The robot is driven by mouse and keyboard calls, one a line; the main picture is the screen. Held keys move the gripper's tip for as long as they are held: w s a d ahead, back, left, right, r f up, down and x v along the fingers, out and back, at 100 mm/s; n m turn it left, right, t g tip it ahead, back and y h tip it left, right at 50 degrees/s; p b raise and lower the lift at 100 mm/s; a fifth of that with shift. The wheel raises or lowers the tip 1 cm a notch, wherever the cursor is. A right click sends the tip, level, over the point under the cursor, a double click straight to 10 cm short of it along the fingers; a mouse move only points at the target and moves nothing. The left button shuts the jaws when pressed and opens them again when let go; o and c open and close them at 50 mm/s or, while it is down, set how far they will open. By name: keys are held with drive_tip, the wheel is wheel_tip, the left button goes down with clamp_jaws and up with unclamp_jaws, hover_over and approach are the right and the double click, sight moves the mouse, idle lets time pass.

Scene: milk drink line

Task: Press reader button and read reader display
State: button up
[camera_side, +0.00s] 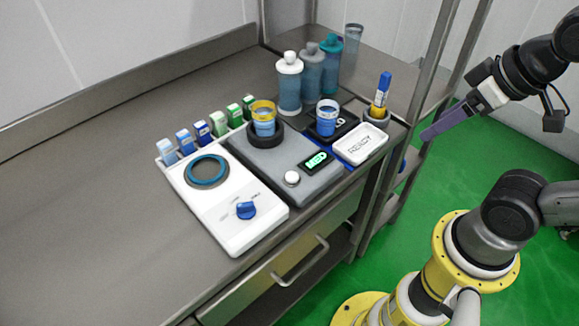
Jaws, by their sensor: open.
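The reader (262,165) is a flat grey device on the steel bench. Its display (315,162) is lit green with short lettering that looks like "MED", too small to be sure. The round white reader button (292,178) is on its top, just left of the display. A yellow-rimmed cup of blue liquid (264,126) stands in a dark ring at the reader's back. My gripper (428,132), with purple fingers, is open in the air to the right of the bench, well apart from the reader and its button. Nothing shows between its fingers.
Right are a white "READY" tray (360,145), a blue cup (327,118) and a yellow-blue tube in a holder (381,95). Bottles (289,84) stand behind. The bench's left is clear.

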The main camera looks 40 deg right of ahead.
drive_tip(key=shift+c, duration=0.3)
clamp_jaws()
idle(0.4)
idle(1.3)
